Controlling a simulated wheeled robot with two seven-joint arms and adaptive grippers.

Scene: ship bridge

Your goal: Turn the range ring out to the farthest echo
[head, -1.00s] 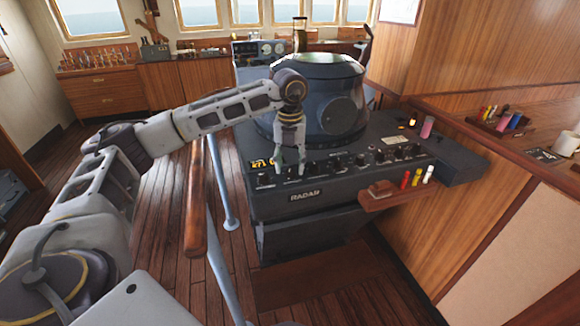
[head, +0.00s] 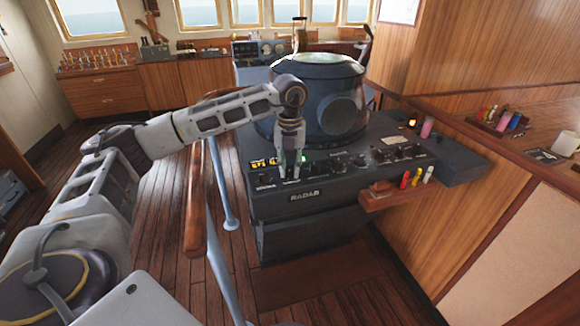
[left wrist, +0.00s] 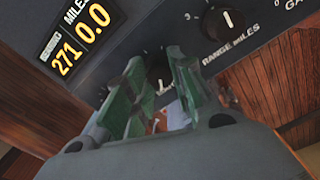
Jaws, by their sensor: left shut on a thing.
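The radar console (head: 345,190) stands ahead with a row of knobs on its sloping front panel. My left gripper (head: 290,172) points down at the left part of this panel, beside the lit readout (head: 263,164). In the left wrist view, the green-padded fingers (left wrist: 160,95) are shut on a small dark knob (left wrist: 157,72), which they partly hide. The readout (left wrist: 82,35) shows 271 and, under MILES, 0.0. The RANGE MILES knob (left wrist: 225,22) is to the right of the held knob, apart from the fingers. The round radar scope (head: 320,62) is behind the gripper.
A wooden handrail (head: 196,200) on blue posts runs beside my left arm. A small wooden shelf (head: 385,198) with red, yellow and white markers juts from the console's front right. A mug (head: 566,143) stands on the right counter. The floor left of the console is clear.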

